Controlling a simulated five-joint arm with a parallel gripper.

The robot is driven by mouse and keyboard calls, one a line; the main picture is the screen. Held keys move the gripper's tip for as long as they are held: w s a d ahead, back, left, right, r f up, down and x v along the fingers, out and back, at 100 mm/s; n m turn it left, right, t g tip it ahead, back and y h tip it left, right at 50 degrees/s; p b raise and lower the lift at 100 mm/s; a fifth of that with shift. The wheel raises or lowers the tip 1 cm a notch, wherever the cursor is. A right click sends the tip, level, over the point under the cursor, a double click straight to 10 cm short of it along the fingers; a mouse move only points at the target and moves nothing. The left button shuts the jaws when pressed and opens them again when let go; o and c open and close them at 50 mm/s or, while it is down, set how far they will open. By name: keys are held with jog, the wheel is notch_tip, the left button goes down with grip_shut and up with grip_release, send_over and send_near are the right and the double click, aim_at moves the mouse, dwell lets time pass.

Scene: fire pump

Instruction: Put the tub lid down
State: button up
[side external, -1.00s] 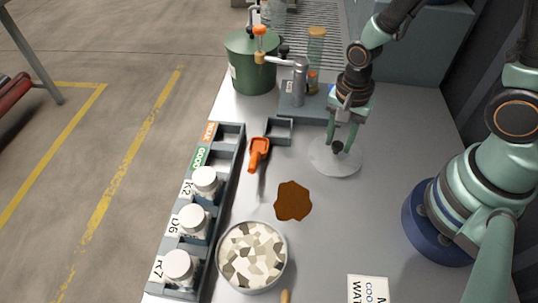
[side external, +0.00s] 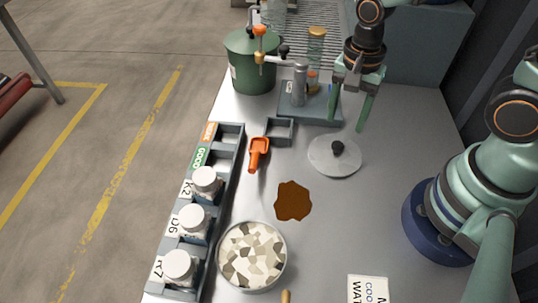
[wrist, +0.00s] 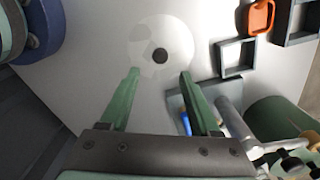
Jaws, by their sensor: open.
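The tub lid (side external: 322,160) is a pale translucent disc with a dark knob (side external: 337,147). It lies flat on the grey table, right of the orange scoop. In the wrist view the lid (wrist: 175,35) shows beyond my fingertips, with its knob between their lines. My gripper (side external: 348,115) is open and empty, raised above and behind the lid, apart from it; its spread fingers also show in the wrist view (wrist: 160,75). A round tub (side external: 252,256) full of pale and brown flakes stands at the front of the table.
A rack (side external: 190,262) with several white-capped jars runs along the left edge. An orange scoop (side external: 258,152), a small square holder (side external: 280,131) and a brown spill (side external: 293,201) lie mid-table. A green pot (side external: 250,68) and a pump (side external: 300,85) stand behind. The table right of the spill is clear.

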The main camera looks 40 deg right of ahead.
jog(key=w+d+r+n+t, duration=0.1)
jog(key=d+r+n+t, duration=0.1)
jog(key=r+n, duration=0.4)
jog(key=w+d+r+n+t, duration=0.1)
jog(key=d+r+n+t, duration=0.1)
jog(key=r+n, duration=0.5)
notch_tip(320, 180, up, 2)
jog(key=shift+d+r+n+t, duration=0.15)
jog(key=shift+d+n+t, duration=0.2)
jog(key=shift+t, duration=0.45)
